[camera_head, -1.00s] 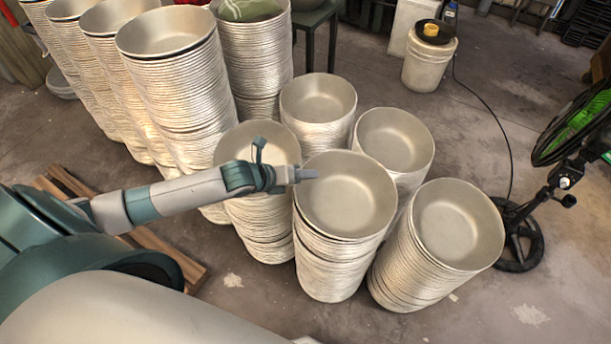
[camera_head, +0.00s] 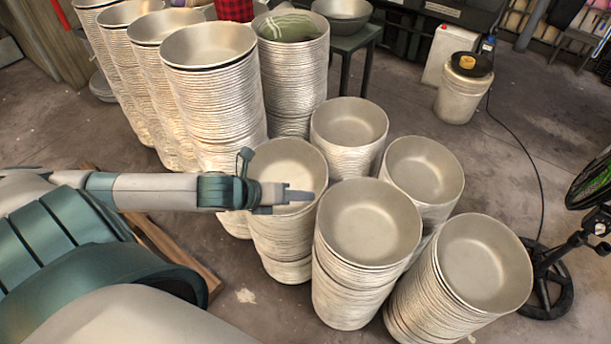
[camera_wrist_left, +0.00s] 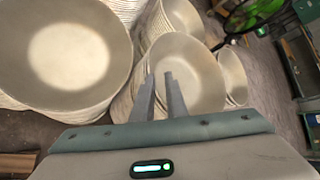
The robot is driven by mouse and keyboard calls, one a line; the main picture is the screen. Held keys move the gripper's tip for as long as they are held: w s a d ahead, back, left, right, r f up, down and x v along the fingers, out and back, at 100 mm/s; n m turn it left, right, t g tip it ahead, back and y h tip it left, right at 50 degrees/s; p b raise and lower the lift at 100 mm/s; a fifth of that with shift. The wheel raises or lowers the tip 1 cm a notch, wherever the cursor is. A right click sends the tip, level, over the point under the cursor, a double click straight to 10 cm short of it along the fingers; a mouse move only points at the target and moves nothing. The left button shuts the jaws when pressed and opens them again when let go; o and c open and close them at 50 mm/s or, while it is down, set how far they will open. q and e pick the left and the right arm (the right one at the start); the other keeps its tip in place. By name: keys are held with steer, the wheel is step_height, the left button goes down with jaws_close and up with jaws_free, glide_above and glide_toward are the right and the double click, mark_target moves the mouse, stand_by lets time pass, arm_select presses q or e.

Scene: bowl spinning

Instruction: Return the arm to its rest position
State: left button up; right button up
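My left arm (camera_head: 160,190) comes in from the left in the head view. My left gripper (camera_head: 302,196) is over the rim of a stack of metal bowls (camera_head: 288,165), pointing right. In the left wrist view its two fingers (camera_wrist_left: 160,82) stand a little apart with nothing between them. Behind the fingers is a bowl stack (camera_wrist_left: 190,65), and a large bowl (camera_wrist_left: 75,55) fills the left. The front middle bowl stack (camera_head: 368,222) is just right of the fingertips in the head view. My right gripper is in neither view.
Tall bowl stacks (camera_head: 208,100) stand at the back left. More stacks (camera_head: 350,122) crowd the middle and right (camera_head: 480,265). A green fan (camera_head: 592,180) stands at the right edge, a white bucket (camera_head: 462,95) behind. Wooden planks (camera_head: 165,250) lie under the arm. The right floor is partly clear.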

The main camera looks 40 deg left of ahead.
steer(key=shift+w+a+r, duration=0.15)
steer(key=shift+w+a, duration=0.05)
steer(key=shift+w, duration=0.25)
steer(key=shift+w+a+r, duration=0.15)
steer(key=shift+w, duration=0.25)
